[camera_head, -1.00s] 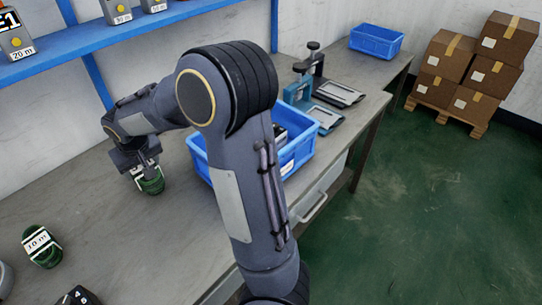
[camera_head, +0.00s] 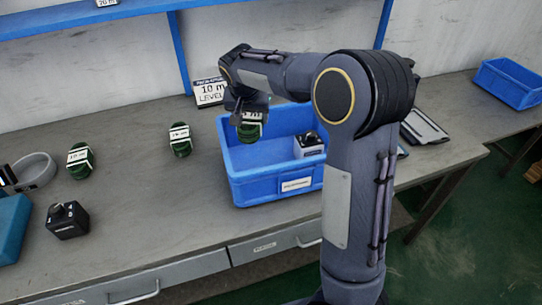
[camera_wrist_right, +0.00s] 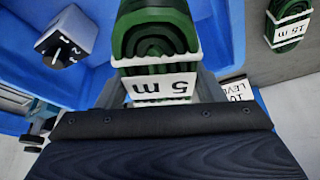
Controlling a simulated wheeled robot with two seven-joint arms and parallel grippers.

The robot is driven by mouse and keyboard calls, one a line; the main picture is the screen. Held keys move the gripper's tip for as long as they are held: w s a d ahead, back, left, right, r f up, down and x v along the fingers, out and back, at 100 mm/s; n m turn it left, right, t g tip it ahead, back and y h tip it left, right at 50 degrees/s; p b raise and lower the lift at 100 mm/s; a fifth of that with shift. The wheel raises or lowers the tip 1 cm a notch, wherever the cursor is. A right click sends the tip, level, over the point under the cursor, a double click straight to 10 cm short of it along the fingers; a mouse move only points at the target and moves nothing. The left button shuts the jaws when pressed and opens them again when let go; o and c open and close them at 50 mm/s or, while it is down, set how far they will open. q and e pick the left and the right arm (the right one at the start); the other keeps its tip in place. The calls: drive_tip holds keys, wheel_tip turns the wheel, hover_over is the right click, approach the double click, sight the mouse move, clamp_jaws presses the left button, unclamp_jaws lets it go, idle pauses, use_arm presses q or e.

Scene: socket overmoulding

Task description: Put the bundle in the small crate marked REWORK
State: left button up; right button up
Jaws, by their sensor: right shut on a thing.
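My right gripper (camera_head: 246,112) is shut on a green coiled bundle (camera_head: 250,131) with a white band. In the right wrist view the held bundle (camera_wrist_right: 155,38) carries a label reading 5 m, upside down. The bundle hangs over the left back part of the blue crate (camera_head: 243,184); its exact height above the crate floor is hard to tell. The crate has a small white front label, too small to read. A second blue crate (camera_head: 508,84) stands at the far right, with no readable mark. My left gripper is out of view.
A black and white block (camera_head: 309,146) lies in the near crate. Two green bundles (camera_head: 180,139) (camera_head: 80,160) lie on the bench to the left, with a black block (camera_head: 67,220) and a grey ring.

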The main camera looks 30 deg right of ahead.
sight(249, 135)
wheel_tip(249, 135, down, 14)
drive_tip(key=shift+f+b, duration=0.1)
drive_tip(key=shift+b, duration=0.2)
drive_tip(key=shift+f, duration=0.1)
drive_tip(key=o, duration=0.6)
drive_tip(key=shift+f, duration=0.1)
drive_tip(key=o, duration=0.4)
drive_tip(key=shift+r, duration=0.25)
drive_tip(key=v, duration=1.2)
